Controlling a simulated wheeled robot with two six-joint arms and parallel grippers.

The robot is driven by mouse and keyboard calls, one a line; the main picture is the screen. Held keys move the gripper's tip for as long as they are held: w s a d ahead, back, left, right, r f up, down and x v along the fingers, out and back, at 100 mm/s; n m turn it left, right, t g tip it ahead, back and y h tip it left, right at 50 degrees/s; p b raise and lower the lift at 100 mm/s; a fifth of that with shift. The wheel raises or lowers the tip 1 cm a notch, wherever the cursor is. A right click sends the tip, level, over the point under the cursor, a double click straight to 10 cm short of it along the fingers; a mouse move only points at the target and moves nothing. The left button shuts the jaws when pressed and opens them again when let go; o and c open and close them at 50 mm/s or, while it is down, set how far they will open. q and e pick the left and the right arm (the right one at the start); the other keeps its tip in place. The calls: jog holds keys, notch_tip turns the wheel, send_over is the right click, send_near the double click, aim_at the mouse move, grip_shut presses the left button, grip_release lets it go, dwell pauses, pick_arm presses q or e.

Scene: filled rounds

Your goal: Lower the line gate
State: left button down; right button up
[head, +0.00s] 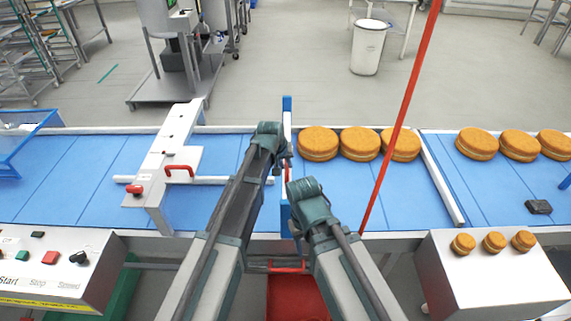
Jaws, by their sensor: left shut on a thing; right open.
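The line gate stands across the blue belt as a narrow upright frame with a blue post (287,103) at the far side and blue below at the near side. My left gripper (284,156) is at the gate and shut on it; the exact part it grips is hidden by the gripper. A small red part of the gate shows just below it. My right gripper (296,196) is open, lower and nearer, close beside the gate. Its jaws are mostly hidden by its own body.
Filled rounds (318,143) sit in a row on the belt right of the gate, more beyond a white divider (442,180). A white bridge with a red handle (179,170) spans the belt at left. A red pole (398,123) slants across the right. Button panel (52,262) front left.

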pick_arm(q)
notch_tip(320, 180, down, 7)
jog(key=b, duration=0.6)
jog(key=shift+s+f, duration=0.1)
jog(key=shift+f, duration=0.1)
jog(key=shift+r, duration=0.15)
jog(key=c, duration=0.8)
grip_release()
jog(key=p+v, duration=1.2)
jog(key=v, duration=0.1)
jog(key=shift+r+p, duration=0.35)
jog(key=shift+r, duration=0.05)
jog(key=shift+s, duration=0.1)
